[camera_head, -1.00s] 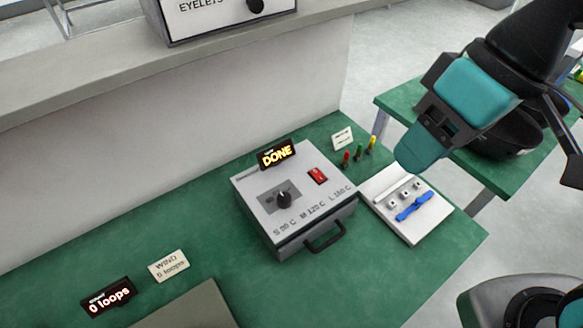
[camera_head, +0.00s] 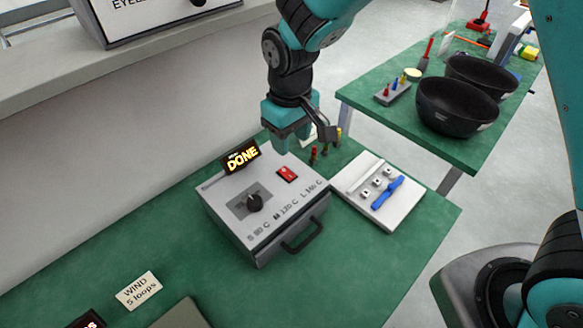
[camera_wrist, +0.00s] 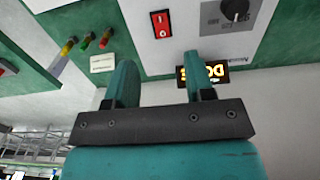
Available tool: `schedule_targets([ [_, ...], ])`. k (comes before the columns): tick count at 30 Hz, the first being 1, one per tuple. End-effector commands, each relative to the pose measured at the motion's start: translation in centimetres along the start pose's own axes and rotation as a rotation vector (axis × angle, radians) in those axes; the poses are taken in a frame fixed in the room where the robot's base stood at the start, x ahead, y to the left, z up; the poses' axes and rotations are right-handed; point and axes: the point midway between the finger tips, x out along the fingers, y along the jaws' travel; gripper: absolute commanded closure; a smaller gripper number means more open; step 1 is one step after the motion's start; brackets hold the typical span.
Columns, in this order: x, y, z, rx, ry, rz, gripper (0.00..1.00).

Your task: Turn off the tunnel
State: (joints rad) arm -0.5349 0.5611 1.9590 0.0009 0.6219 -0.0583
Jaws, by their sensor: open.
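The tunnel is a grey-white box (camera_head: 228,208) with a front handle (camera_head: 302,235), a black dial (camera_head: 254,203) and a red rocker switch (camera_head: 287,173) on its top. A small display (camera_head: 241,157) at its back edge reads DONE. In the wrist view the red switch (camera_wrist: 161,24) shows marks at its two ends; which side is pressed I cannot tell. The dial (camera_wrist: 235,10) also shows there. My gripper (camera_head: 284,143) is above the box's back edge, behind the switch. In the wrist view its two fingers (camera_wrist: 160,65) are apart and empty, apart from the switch.
Coloured upright pegs (camera_head: 325,151) stand close behind the box, near my gripper. A white tray (camera_head: 392,211) with a blue strip lies to the right. A sign (camera_head: 138,291) lies at lower left. Black bowls (camera_head: 457,105) stand on another green table.

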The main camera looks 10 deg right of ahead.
Motion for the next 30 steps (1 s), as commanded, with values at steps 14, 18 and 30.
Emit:
schedule_targets([
  [14, 9.1, 0.0, 0.1, 0.000, -0.002, -0.001, 0.51],
  [18, 10.0, 0.0, 0.0, 0.000, 0.000, -0.001, 0.51],
  [30, 10.2, 0.0, 0.0, 0.000, 0.001, -0.001, 0.74],
])
